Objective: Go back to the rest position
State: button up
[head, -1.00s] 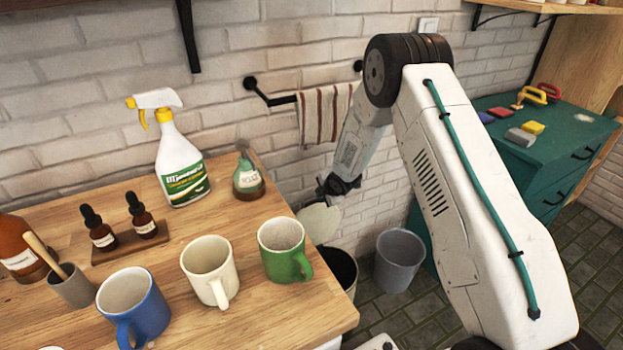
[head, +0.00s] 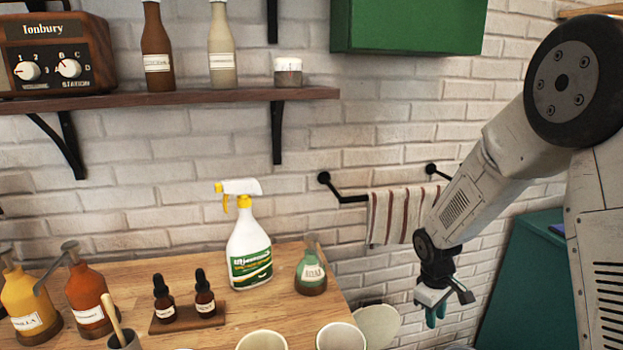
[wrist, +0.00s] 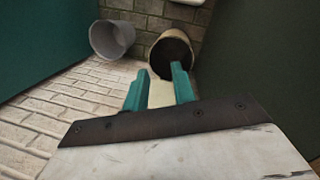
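My gripper (head: 436,312) hangs pointing down at the right of the head view, beyond the right edge of the wooden counter (head: 225,318). In the wrist view its two teal fingers (wrist: 159,75) stand apart with a gap between them. A pale surface (wrist: 160,94) shows through that gap; it looks like the bin's lid, apart from the fingers as far as I can tell. I see nothing held.
A striped towel (head: 390,216) hangs behind my arm. A grey bucket (wrist: 111,38) and a dark-mouthed bin (wrist: 172,55) stand on the floor. A teal cabinet (head: 528,285) is at right.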

jog(key=s+a+r+m+y, duration=0.1)
jog(key=s+r+m, duration=0.2)
jog(key=s+r, duration=0.9)
jog(key=s+a+r+m+t+y, duration=0.1)
jog(key=s+r+m, duration=0.3)
jog(key=s+r, duration=0.8)
jog(key=shift+s+a+r+t, duration=0.35)
jog(key=shift+s+a, duration=0.35)
jog(key=shift+s, duration=2.6)
jog(key=shift+o, duration=0.3)
